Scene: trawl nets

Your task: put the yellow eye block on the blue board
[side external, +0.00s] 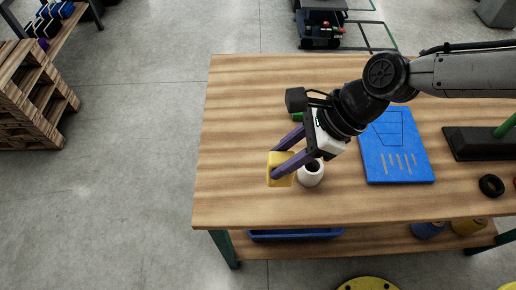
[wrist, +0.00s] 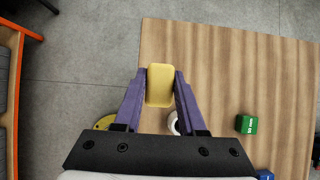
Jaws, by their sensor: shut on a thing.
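The yellow eye block (side external: 274,177) is between the two purple fingers of my gripper (side external: 280,160), near the front left part of the table. In the wrist view the yellow block (wrist: 160,86) is between the fingertips (wrist: 160,80), which press on its two sides. I cannot tell whether it touches the table. The blue board (side external: 402,160) lies flat on the table to the right of my gripper, with a dark line drawing and several pale slots on it. My arm covers part of its upper edge.
A white ring-like piece (side external: 311,174) stands just right of the block. A green block (wrist: 246,124) is behind my gripper. A black ring (side external: 491,186) and a black base with a green post (side external: 480,143) are on the right. The table's left part (side external: 235,130) is clear.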

